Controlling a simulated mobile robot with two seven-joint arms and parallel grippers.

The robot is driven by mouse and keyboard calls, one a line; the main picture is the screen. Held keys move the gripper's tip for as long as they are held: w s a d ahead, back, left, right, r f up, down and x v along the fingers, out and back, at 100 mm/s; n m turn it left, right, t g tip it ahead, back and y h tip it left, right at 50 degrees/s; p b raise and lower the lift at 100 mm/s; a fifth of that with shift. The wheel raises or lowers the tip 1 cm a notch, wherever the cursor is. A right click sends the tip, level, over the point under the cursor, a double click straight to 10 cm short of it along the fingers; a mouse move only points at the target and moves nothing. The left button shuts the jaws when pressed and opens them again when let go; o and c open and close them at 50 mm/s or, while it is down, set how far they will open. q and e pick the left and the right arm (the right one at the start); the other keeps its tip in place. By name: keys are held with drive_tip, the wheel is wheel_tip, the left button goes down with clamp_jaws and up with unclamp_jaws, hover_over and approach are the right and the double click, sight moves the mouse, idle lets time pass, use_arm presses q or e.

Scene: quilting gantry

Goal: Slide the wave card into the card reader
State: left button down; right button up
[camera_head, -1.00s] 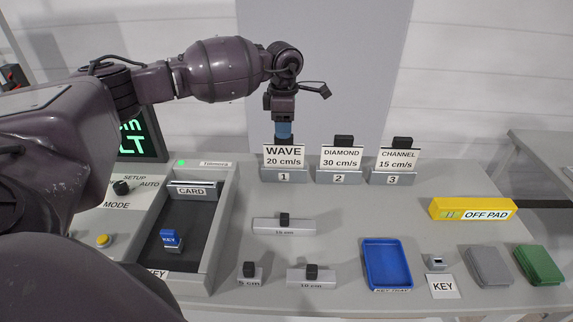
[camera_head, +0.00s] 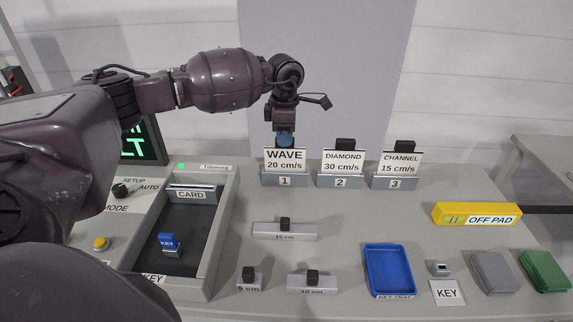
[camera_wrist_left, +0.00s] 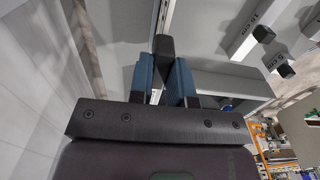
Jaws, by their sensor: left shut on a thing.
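The wave card (camera_head: 285,161), a white plate marked WAVE 20 cm/s, stands upright in the grey holder numbered 1 (camera_head: 284,181). My left gripper (camera_head: 285,141) comes down from above and is shut on the card's black handle. In the left wrist view the black handle (camera_wrist_left: 163,46) shows between the two blue fingers (camera_wrist_left: 164,80). The card reader (camera_head: 192,194), labelled CARD, is a slotted block at the back of the dark recessed tray to the left. My right gripper is not in view.
The diamond card (camera_head: 341,162) and channel card (camera_head: 399,162) stand in holders to the right. A blue key (camera_head: 168,241) stands in the recessed tray. Spacer bars, a blue tray (camera_head: 389,270) and a yellow OFF PAD bar (camera_head: 475,214) lie on the table.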

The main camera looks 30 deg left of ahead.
use_arm(q)
drive_tip(key=shift+r, duration=0.6)
drive_tip(key=shift+r+p, duration=0.65)
drive_tip(key=shift+r, duration=0.25)
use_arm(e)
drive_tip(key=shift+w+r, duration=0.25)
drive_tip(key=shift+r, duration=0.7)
use_arm(q)
drive_tip(key=shift+r, duration=0.35)
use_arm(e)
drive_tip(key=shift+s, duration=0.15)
use_arm(q)
drive_tip(key=shift+r+p, duration=0.35)
drive_tip(key=shift+r, duration=0.15)
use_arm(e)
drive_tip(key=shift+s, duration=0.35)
use_arm(q)
drive_tip(key=shift+r+p, duration=0.4)
drive_tip(key=shift+r, duration=0.45)
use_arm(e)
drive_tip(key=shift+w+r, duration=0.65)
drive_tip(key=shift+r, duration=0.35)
use_arm(q)
drive_tip(key=shift+f, duration=0.1)
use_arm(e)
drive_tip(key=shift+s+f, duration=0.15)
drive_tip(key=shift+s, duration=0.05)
